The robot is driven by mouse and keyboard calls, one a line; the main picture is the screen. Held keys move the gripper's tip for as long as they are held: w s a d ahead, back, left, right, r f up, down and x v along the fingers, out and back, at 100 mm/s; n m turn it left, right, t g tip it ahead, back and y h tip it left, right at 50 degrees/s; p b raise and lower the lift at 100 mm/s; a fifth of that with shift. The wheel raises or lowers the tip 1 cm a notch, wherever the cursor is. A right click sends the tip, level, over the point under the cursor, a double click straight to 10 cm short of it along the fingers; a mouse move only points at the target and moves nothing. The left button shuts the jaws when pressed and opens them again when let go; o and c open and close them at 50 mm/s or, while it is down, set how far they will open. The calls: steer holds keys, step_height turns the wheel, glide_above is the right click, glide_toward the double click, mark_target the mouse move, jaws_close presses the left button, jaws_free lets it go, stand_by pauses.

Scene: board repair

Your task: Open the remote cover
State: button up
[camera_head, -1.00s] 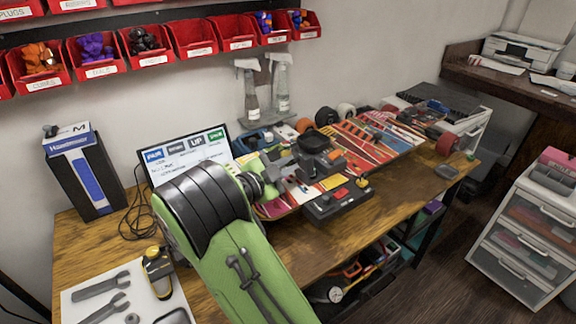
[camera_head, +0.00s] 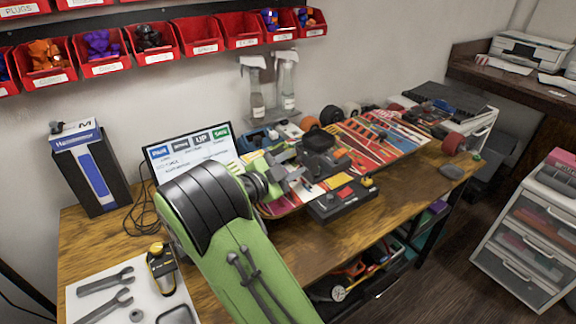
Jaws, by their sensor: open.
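The remote looks to be the dark grey box (camera_head: 326,212) with a red button and a yellow knob. It lies on the wooden table by the near edge of the skateboard (camera_head: 385,142). I cannot make out whether its cover is open or closed. My gripper (camera_head: 296,168) is at the end of my green arm, above the left part of the board, up and left of the remote. It is open. Its fingertips are small and partly lost against the cluttered board, and I see nothing held in it.
A screen (camera_head: 190,150) stands behind my arm, with a black and blue box (camera_head: 90,178) to its left. Spray bottles (camera_head: 287,90) stand at the back. A white tool mat (camera_head: 90,290) lies front left. Bare table (camera_head: 400,185) shows right of the remote.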

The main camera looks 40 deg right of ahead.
steer(key=s+a+r+p, duration=0.1)
steer(key=s+a+p, duration=0.1)
steer(key=a, duration=1.3)
steer(key=shift+s+a+r+p, duration=0.25)
steer(key=shift+s+p, duration=0.05)
steer(key=shift+p, duration=0.05)
